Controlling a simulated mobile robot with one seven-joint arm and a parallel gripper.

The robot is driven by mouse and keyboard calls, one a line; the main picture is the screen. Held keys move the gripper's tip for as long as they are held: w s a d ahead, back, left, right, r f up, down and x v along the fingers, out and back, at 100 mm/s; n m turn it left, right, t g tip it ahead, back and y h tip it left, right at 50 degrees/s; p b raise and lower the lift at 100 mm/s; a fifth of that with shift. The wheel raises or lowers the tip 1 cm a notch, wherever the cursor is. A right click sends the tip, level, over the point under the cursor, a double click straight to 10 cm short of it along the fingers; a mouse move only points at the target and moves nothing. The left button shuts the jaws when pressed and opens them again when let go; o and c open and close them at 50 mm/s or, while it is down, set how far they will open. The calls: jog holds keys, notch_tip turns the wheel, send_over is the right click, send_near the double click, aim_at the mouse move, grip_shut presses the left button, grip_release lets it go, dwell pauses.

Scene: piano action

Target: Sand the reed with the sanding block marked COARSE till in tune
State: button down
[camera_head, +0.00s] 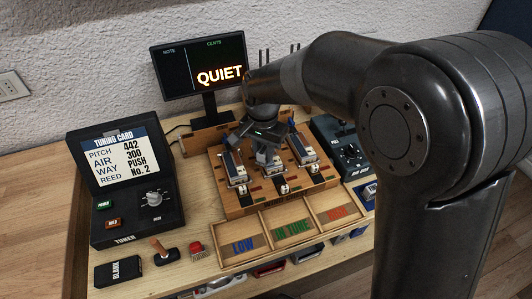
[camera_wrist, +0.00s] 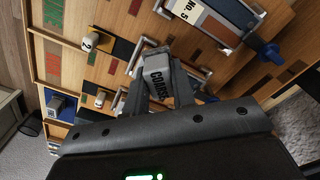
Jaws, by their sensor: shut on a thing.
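My gripper (camera_head: 264,152) is over the middle of the wooden reed board (camera_head: 243,209) in the head view. In the wrist view my gripper (camera_wrist: 155,85) is shut on a grey sanding block (camera_wrist: 157,72) marked COARSE. The block is over or on the middle part of the board; I cannot tell whether it touches a reed. A white tab marked 2 (camera_wrist: 90,41) stands beside a dark strip, out beyond the block. The monitor (camera_head: 202,66) reads QUIET.
A metal-framed piece labelled No.5 (camera_wrist: 192,14) is close to the block in the wrist view. Trays marked LOW (camera_head: 243,244) and IN TUNE (camera_head: 291,228) lie in front. The tuner (camera_head: 142,213) stands left, an air unit (camera_head: 346,151) right.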

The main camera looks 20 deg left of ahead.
jog(key=shift+r, duration=3.2)
